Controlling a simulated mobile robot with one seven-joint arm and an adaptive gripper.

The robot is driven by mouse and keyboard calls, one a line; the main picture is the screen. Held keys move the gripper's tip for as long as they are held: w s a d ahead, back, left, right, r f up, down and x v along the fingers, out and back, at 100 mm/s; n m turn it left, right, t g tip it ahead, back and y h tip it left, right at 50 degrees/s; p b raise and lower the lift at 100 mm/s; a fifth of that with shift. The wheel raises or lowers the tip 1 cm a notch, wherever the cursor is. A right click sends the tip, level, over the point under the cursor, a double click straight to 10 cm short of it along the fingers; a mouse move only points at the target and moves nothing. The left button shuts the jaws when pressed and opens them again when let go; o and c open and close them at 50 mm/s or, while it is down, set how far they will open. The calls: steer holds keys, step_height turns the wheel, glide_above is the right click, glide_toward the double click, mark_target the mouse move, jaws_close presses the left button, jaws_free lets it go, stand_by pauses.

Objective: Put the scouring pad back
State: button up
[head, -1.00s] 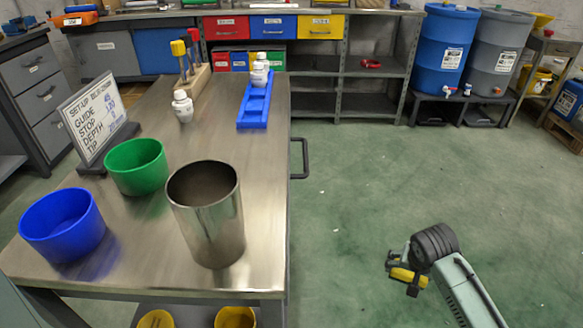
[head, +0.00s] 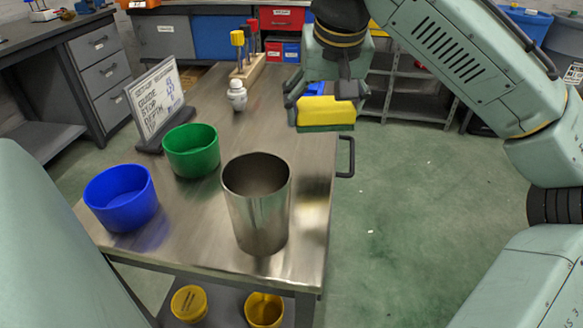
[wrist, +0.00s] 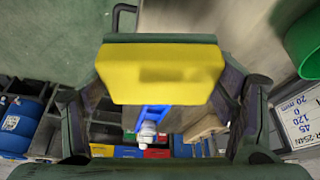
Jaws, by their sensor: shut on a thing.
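The scouring pad (head: 325,111) is a yellow block with a dark green layer on its underside in the head view. My gripper (head: 322,91) is shut on it and holds it up over the far right part of the steel table (head: 205,225). In the wrist view the pad (wrist: 162,72) lies between my two fingers (wrist: 165,85), yellow face toward the camera and green edge along the top.
On the table stand a steel cylinder (head: 257,205), a green bowl (head: 191,150), a blue bowl (head: 121,197), a sign (head: 155,103), a white bottle (head: 237,96) and a wooden tool block (head: 247,70). A handle (head: 346,157) juts from the right edge. The table's middle is clear.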

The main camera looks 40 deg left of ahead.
step_height(320, 180, up, 2)
steer(key=r+n, duration=0.1)
glide_above(290, 165)
steer(key=d, duration=0.1)
steer(key=f, duration=0.3)
steer(key=s+f, duration=0.1)
steer(key=f, duration=0.1)
steer(key=shift+d+f+b, duration=0.15)
steer(key=shift+f+b, duration=0.2)
steer(key=shift+f, duration=2.2)
steer(key=shift+f, duration=0.15)
steer(key=o, duration=1.1)
steer(key=v, duration=1.2)
steer(key=shift+w+d, duration=0.15)
steer(key=shift+w, duration=0.05)
